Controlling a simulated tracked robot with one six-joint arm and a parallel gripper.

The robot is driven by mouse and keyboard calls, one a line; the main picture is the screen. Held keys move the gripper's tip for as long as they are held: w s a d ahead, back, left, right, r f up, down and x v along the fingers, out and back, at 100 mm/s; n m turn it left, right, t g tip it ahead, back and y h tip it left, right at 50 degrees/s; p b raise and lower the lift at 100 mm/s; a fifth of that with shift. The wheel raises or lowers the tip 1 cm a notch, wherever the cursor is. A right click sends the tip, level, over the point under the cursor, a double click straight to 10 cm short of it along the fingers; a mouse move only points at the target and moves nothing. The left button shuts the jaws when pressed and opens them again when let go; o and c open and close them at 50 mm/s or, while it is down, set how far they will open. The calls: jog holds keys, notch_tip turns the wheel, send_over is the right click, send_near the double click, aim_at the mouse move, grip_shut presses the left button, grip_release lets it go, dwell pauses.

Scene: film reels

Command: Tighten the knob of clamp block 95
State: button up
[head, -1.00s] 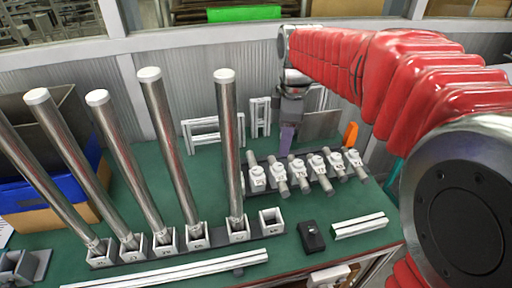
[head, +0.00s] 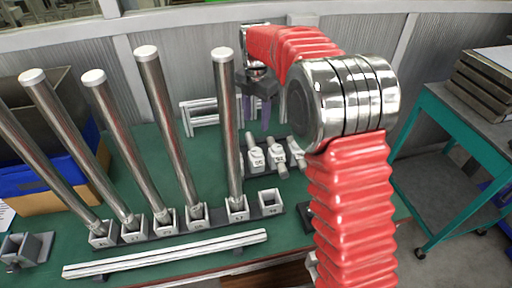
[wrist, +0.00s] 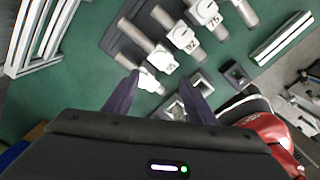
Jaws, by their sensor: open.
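Several white clamp blocks with grey cylinders through them stand in a row on a dark rail. In the wrist view, the block whose label appears to read 95 (wrist: 163,61) lies just beyond and between my fingertips. Blocks that look like 92 (wrist: 187,38) and 75 (wrist: 206,13) follow up and right. My gripper (wrist: 160,79) is open and empty, its two purple-grey fingers spread. In the head view my gripper (head: 256,122) points down behind the left end of the row, near the leftmost visible block (head: 256,159). My arm hides the row's right part. Knob details are too small to tell.
Tall metal tubes stand in square sockets left of the row, the nearest tube (head: 228,130) close to my gripper. An empty socket (head: 270,202) is in front. White frames (head: 200,112) stand behind. A long white profile (head: 165,254) lies at the bench front.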

aim_at(256, 151)
jog(key=shift+f, duration=0.1)
notch_tip(256, 151, down, 14)
jog(key=shift+r, duration=0.2)
dwell(0.6)
jog(key=c, duration=1)
jog(key=shift+c, duration=0.2)
